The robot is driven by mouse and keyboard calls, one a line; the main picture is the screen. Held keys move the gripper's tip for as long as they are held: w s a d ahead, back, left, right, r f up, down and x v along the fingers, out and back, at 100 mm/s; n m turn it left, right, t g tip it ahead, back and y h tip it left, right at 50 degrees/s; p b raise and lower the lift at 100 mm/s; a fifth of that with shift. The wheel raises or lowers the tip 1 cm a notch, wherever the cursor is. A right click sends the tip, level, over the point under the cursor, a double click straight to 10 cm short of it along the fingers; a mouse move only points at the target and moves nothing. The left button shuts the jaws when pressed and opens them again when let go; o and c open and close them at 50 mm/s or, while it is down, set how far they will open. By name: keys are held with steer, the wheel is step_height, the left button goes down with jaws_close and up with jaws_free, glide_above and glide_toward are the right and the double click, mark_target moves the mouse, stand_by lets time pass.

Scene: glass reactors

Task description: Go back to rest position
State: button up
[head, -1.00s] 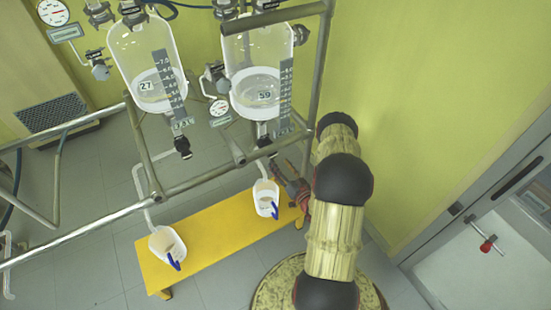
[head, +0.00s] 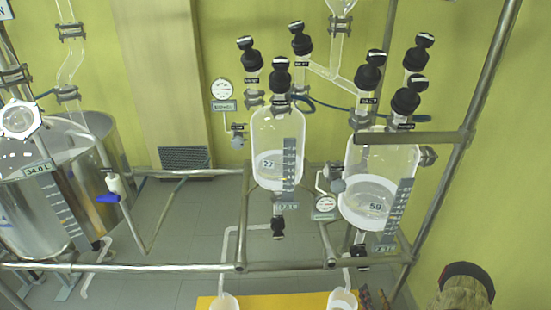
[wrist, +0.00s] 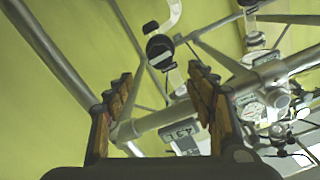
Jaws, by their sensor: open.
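My gripper (wrist: 158,76) is open in the wrist view, with its two fingers apart and nothing visible between them. Beyond the fingers are a metal frame tube, a black valve cap (wrist: 160,48) and a display label (wrist: 180,130). In the head view, part of my arm shows at the bottom right corner. A small dark reddish part beside the right jug (head: 343,299) looks like my gripper, but it is mostly cut off by the bottom edge.
Two glass reactors, marked 27 (head: 277,150) and 59 (head: 380,185), hang in a metal pipe frame (head: 190,267). A yellow bench (head: 280,302) bears jugs below them. A steel vessel (head: 30,205) stands left. The right wall is close to my arm.

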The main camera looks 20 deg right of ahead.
steer(key=s+a+f+g+y, duration=0.1)
steer(key=s+f+g, duration=0.45)
steer(key=f, duration=0.25)
steer(key=s+f+g+y, duration=0.1)
steer(key=s+f+g, duration=0.45)
steer(key=f, duration=0.25)
steer(key=s+a+r+n+g+y, duration=0.1)
steer(key=a+r+g, duration=0.25)
steer(key=r, duration=0.95)
steer(key=s+a+r+n+g, duration=0.15)
steer(key=r+g, duration=0.25)
steer(key=r, duration=0.9)
steer(key=a+r+n+t, duration=0.1)
steer(key=a+r+t, duration=0.1)
steer(key=a+r, duration=0.7)
steer(key=s+a+r+n+t+p, duration=0.1)
steer(key=a+r+n+t, duration=0.1)
steer(key=a+r, duration=0.7)
steer(key=s+a+r+n+t+y+p, duration=0.1)
steer(key=a+r, duration=0.8)
steer(key=r, duration=0.9)
steer(key=shift+s+a+r+n+t, duration=0.25)
steer(key=shift+r+n+t, duration=0.15)
steer(key=shift+n+t, duration=0.25)
